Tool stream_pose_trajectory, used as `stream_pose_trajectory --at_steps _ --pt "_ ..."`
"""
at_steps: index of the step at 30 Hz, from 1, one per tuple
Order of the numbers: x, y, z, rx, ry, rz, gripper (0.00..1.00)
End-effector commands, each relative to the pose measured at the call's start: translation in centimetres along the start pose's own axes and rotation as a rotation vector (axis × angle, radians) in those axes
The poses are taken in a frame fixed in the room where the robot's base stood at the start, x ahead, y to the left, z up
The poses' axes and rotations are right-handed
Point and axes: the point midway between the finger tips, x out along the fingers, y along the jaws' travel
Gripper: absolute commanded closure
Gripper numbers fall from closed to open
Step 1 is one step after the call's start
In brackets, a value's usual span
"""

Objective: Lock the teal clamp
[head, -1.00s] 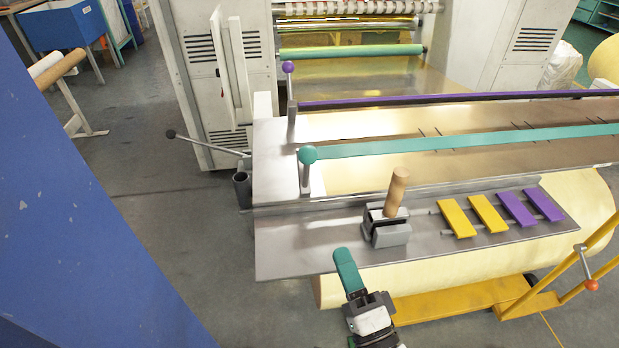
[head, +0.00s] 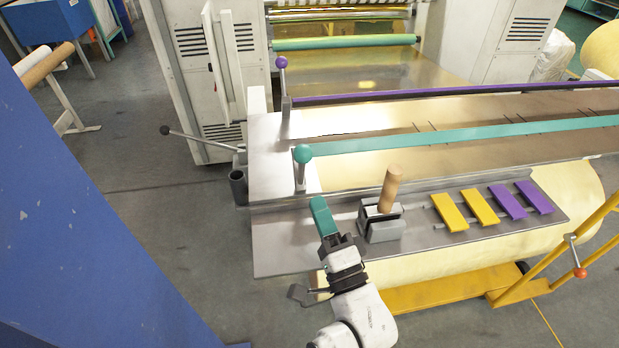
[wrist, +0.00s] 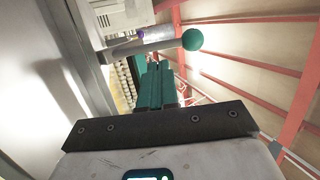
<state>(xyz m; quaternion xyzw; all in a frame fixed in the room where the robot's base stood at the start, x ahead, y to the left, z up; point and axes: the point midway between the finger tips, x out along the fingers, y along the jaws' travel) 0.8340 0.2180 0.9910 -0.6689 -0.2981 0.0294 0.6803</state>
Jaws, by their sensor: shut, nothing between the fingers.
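The teal clamp shows as a long teal bar (head: 460,138) across the metal table, with a grey lever (head: 300,178) at its left end. The lever stands about upright and carries a teal ball knob (head: 303,153). My gripper (head: 318,203) has teal fingers, shut and empty, over the table's near left part, on the near side of the lever and apart from it in the head view. In the wrist view the shut fingers (wrist: 158,75) point toward the lever (wrist: 150,47), and the knob (wrist: 192,39) is beyond them to the right. I cannot tell the exact gap.
A purple bar (head: 430,93) with a purple-knobbed lever (head: 283,85) lies farther back. A grey block with a wooden handle (head: 390,190) stands right of my gripper. Yellow plates (head: 465,207) and purple plates (head: 520,198) lie beyond it. A black-knobbed lever (head: 200,138) sticks out left.

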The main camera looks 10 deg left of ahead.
Motion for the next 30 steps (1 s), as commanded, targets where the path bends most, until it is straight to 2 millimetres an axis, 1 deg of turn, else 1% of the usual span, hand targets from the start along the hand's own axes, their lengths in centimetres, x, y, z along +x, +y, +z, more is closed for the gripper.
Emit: stream_pose_trajectory --at_steps 1,3,6,10,15,26,30 --pt "1.2 -0.2 0.0 -0.001 0.0 -0.002 1.0" --pt "2.4 -0.2 0.0 0.0 0.0 -0.001 1.0" --pt "3.8 -0.1 0.0 -0.001 0.0 0.0 1.0" --pt "5.1 0.0 0.0 0.0 0.0 0.0 1.0" --pt "5.8 0.0 0.0 0.0 0.0 0.001 1.0" --pt "5.9 0.0 0.0 0.0 0.0 0.002 1.0" --pt "6.6 0.0 -0.4 0.003 0.001 0.017 1.0"
